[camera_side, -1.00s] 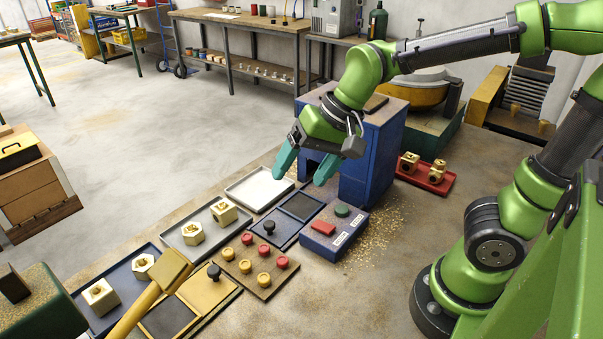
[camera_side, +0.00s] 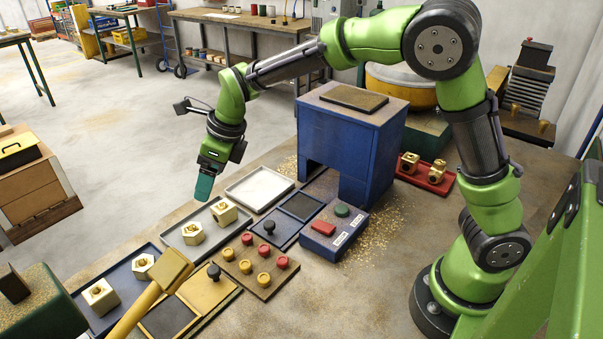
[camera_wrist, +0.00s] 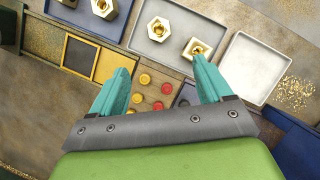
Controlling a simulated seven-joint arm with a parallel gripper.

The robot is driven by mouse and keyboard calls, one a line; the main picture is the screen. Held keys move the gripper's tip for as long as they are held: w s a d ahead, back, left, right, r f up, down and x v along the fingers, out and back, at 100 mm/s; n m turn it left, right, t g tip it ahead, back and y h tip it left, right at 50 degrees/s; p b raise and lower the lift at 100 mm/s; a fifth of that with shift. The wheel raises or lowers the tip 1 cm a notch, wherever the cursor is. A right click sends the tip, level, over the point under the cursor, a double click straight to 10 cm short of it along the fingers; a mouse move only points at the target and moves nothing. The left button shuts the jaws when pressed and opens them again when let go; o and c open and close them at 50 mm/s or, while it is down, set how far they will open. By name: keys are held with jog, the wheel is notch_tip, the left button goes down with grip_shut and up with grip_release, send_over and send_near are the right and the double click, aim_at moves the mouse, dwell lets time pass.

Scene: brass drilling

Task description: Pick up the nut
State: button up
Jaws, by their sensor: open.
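A hexagonal brass nut (camera_side: 193,233) and a square brass piece (camera_side: 224,211) sit apart in the grey tray (camera_side: 176,242). In the wrist view the hexagonal nut (camera_wrist: 159,29) and the square piece (camera_wrist: 196,49) lie beyond my fingertips. The dark blue tray (camera_side: 123,274) holds another square piece (camera_side: 101,296) and another hexagonal one (camera_side: 144,266). My gripper (camera_side: 203,188) points down above the grey tray, with teal fingers. In the wrist view my gripper (camera_wrist: 160,72) is open, with nothing between its fingers.
An empty white tray (camera_side: 259,188) lies right of the grey one. A board with red and yellow knobs (camera_side: 256,284) and a blue button box (camera_side: 333,231) are in front. The tall blue machine (camera_side: 350,130) stands behind. A yellow-handled tool (camera_side: 150,298) shows at the lower left.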

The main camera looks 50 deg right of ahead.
send_near(193, 224)
jog(key=f, duration=0.1)
jog(key=a+f, duration=0.1)
jog(key=shift+s+a+f, duration=0.15)
jog(key=shift+s+f, duration=0.2)
jog(key=shift+f, duration=0.05)
jog(key=shift+w+a+x, duration=0.1)
jog(key=shift+w+x, duration=0.05)
jog(key=shift+x, duration=1.3)
jog(key=shift+w+a+x, duration=0.1)
jog(key=shift+w+x, duration=0.05)
jog(key=shift+x, duration=1.3)
jog(key=shift+r, duration=0.2)
jog(key=c, duration=1.5)
jog(key=shift+o, duration=0.2)
jog(key=shift+r, duration=0.1)
